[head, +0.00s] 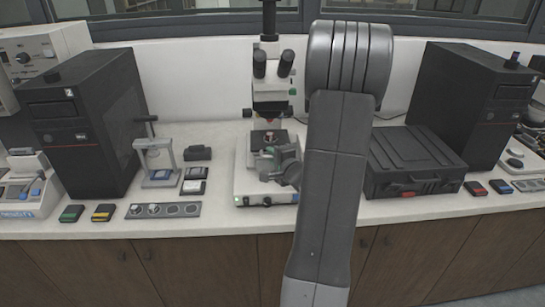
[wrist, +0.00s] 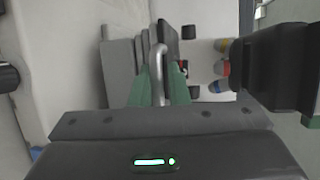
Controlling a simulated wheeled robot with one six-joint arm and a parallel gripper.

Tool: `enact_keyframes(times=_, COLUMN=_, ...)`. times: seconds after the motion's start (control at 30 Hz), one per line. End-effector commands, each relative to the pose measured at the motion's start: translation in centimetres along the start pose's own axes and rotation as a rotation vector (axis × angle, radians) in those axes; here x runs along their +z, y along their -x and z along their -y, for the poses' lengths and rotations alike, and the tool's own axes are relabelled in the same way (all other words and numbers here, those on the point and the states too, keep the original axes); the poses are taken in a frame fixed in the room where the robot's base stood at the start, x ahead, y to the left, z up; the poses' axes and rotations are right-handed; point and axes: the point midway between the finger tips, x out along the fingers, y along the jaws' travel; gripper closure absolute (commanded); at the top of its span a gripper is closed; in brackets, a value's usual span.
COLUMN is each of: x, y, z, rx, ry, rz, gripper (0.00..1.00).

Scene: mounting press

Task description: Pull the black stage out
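The black stage (head: 271,140) is a dark plate under the microscope-like head of the white-based press (head: 268,185) in the middle of the bench. In the wrist view a bent metal handle (wrist: 160,62) stands between the green fingers of my gripper (wrist: 160,86). A dark block (wrist: 167,40) lies just behind the handle. The fingers are close on both sides of the handle, but whether they touch it is unclear. In the head view my gripper (head: 274,166) is at the front of the press, and my arm covers its right side.
A small clamp stand (head: 158,165) and a strip with round wells (head: 163,210) lie to the left. A black computer tower (head: 87,120) stands further left. A black case (head: 415,160) is to the right. Coloured knobs (wrist: 221,68) sit right of the handle.

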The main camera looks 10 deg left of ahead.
Motion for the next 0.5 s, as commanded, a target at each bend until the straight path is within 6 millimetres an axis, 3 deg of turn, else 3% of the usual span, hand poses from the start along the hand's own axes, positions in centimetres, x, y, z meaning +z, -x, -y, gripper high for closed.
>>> enact_keyframes(times=0.27, x=0.3, y=0.7, z=-0.8, rx=0.008, ry=-0.003, rz=-0.001, gripper=1.0)
enact_keyframes(times=0.5, x=1.4, y=3.6, z=-1.6, rx=0.008, ry=-0.002, rz=-0.003, gripper=1.0)
